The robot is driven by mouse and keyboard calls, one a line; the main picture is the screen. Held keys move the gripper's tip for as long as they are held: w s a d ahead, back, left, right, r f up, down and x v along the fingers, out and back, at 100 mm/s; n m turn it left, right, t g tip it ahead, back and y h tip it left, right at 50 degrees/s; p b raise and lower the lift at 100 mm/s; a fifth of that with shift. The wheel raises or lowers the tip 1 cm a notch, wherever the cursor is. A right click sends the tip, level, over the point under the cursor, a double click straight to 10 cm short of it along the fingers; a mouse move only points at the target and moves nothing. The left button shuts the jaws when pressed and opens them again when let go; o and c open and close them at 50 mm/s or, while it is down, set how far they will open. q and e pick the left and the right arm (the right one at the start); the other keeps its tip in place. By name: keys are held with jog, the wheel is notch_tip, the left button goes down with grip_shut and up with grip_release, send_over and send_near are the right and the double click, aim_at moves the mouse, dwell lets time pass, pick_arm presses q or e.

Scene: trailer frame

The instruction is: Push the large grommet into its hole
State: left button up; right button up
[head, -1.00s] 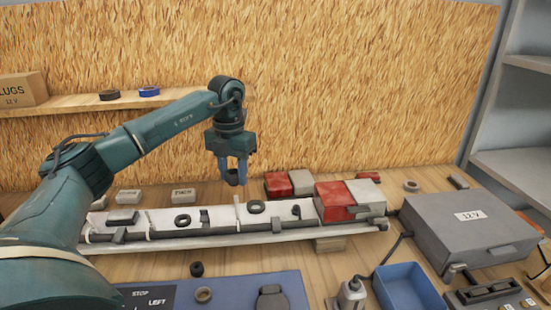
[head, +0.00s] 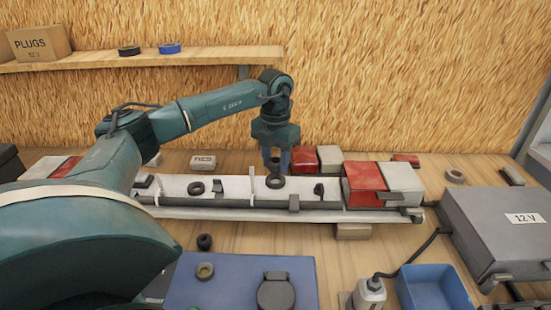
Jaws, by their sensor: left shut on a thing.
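My left gripper (head: 276,168) points down over the pale trailer rail (head: 235,188), its blue fingers shut on a dark grommet (head: 274,164). The grommet is small and partly hidden between the fingers. Directly below it a dark ring (head: 275,182) lies on the rail's top face. I cannot tell whether this ring is the hole's rim, or whether the grommet touches it. A second dark ring (head: 196,188) lies further left on the rail. My right gripper is not in view.
Red and white lamp blocks (head: 364,184) stand at the rail's right end. A black ring (head: 204,242) and a tan ring (head: 204,271) lie in front. A blue bin (head: 432,285) and a grey 12 V box (head: 505,230) are at the right.

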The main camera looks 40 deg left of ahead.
aim_at(275, 173)
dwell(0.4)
pick_arm(q)
jog(key=shift+f, duration=0.25)
jog(key=shift+f, duration=0.15)
jog(key=shift+f, duration=0.4)
dwell(0.5)
jog(key=shift+f+b, duration=0.4)
jog(key=shift+f, duration=0.2)
jog(key=shift+f, duration=0.15)
jog(key=shift+s+f, duration=0.15)
jog(key=shift+f, duration=0.2)
dwell(0.4)
